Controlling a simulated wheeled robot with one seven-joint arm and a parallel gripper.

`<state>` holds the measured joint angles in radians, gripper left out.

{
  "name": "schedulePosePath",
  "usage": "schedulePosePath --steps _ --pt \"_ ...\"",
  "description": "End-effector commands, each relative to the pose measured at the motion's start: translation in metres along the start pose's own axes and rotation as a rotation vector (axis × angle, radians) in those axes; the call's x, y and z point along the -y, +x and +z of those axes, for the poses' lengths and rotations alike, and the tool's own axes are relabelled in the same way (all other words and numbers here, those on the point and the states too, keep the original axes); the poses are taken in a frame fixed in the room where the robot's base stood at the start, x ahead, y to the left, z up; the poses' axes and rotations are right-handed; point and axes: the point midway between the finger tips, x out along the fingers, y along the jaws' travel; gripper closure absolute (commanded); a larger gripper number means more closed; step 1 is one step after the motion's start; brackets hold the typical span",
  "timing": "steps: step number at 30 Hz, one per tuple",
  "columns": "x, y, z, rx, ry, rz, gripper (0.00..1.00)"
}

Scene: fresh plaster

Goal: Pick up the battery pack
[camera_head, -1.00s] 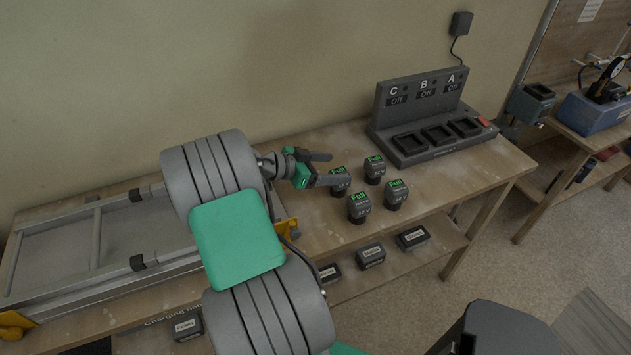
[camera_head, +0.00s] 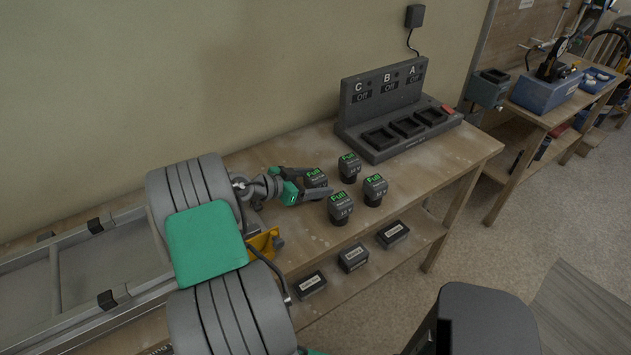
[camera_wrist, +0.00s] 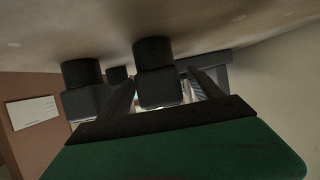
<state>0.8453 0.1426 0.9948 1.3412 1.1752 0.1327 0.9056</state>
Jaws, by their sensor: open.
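Several dark battery packs with green "Full" labels stand upright on the wooden table. In the wrist view, which looks upside down, one pack (camera_wrist: 155,72) is between the open fingers of my gripper (camera_wrist: 163,92). Another pack (camera_wrist: 82,88) is left of the fingers. Contact cannot be made out.
A grey charger (camera_head: 385,110) with slots C, B and A, all reading "Off", stands at the back of the table (camera_head: 440,165). Labelled boxes (camera_head: 352,257) sit on the shelf below. A metal frame (camera_head: 70,260) lies on the left. The right end of the table is clear.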

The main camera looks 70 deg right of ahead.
Motion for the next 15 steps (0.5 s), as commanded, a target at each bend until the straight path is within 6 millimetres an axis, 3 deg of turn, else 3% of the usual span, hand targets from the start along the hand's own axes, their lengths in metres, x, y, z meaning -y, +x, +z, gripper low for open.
schedulePosePath --steps 7,15 --pt "-0.0003 0.0048 0.0005 0.000 0.001 0.000 0.25" --pt "-0.0007 0.0050 0.0002 0.000 0.001 0.002 0.48"
